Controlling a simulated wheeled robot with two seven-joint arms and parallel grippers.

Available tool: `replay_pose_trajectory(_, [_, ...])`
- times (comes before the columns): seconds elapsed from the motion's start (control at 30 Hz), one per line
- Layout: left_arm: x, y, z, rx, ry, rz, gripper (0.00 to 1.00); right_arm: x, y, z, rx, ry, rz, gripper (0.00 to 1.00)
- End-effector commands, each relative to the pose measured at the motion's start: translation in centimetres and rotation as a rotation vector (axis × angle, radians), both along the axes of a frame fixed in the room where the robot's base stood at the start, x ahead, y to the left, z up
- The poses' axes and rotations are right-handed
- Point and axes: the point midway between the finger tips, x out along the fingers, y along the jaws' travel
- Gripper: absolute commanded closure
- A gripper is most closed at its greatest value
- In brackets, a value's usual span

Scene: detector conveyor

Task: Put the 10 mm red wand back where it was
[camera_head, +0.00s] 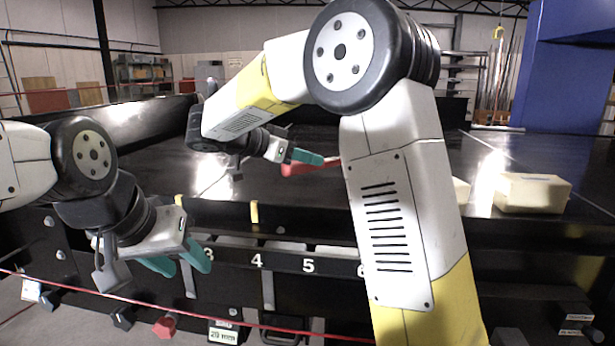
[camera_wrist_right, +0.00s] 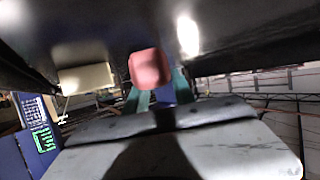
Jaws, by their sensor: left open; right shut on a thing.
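The red wand (camera_head: 312,167) is in my right gripper (camera_head: 300,158), above the black conveyor surface, partly hidden by the gripper and my right arm. In the right wrist view, the wand's blunt red end (camera_wrist_right: 149,67) points at the camera between the teal fingers of my right gripper (camera_wrist_right: 160,92). My right gripper is shut on it. The wand's size marking cannot be read. A red end (camera_head: 165,325) shows low at the front, beside a 20 mm label (camera_head: 224,333).
A rail numbered 3, 4, 5 (camera_head: 283,261) runs along the front. A red cord (camera_head: 120,296) crosses before it. A cream box (camera_head: 532,193) sits on the conveyor (camera_head: 450,150) at right; another is partly behind my arm. My right arm hides the rail's right part.

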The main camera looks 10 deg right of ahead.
Motion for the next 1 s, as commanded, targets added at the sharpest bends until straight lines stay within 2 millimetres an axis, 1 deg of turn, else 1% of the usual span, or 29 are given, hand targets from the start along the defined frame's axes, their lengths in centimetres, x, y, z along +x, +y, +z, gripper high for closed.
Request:
replay_pose_trajectory(0.07, [0.0, 0.0, 0.0, 0.000, 0.000, 0.000, 0.55, 0.0, 0.0, -1.0, -0.001, 0.000, 0.001, 1.00])
replay_pose_trajectory(0.27, [0.0, 0.0, 0.0, 0.000, -0.001, 0.000, 0.55, 0.0, 0.0, -2.6, -0.001, 0.000, 0.001, 1.00])
replay_pose_trajectory(0.4, [0.0, 0.0, 0.0, 0.000, 0.000, 0.000, 0.55, 0.0, 0.0, -4.6, -0.002, 0.001, 0.002, 1.00])
replay_pose_trajectory(0.47, [0.0, 0.0, 0.0, 0.000, 0.000, 0.000, 0.55, 0.0, 0.0, -5.2, 0.000, 0.000, 0.001, 1.00])
replay_pose_trajectory(0.83, [0.0, 0.0, 0.0, 0.000, 0.000, 0.000, 0.55, 0.0, 0.0, -5.7, 0.000, -0.003, 0.001, 1.00])
replay_pose_trajectory(0.87, [0.0, 0.0, 0.0, 0.000, 0.000, 0.000, 0.55, 0.0, 0.0, -5.7, 0.001, -0.002, 0.001, 0.65])
replay_pose_trajectory(0.93, [0.0, 0.0, 0.0, 0.000, 0.000, 0.000, 0.55, 0.0, 0.0, -5.7, 0.001, -0.002, 0.001, 0.52])
replay_pose_trajectory(0.97, [0.0, 0.0, 0.0, 0.000, 0.000, 0.000, 0.55, 0.0, 0.0, -5.7, 0.001, -0.002, 0.001, 0.48])
replay_pose_trajectory(1.0, [0.0, 0.0, 0.0, 0.000, 0.000, 0.000, 0.55, 0.0, 0.0, -5.7, 0.001, -0.002, 0.001, 0.48])
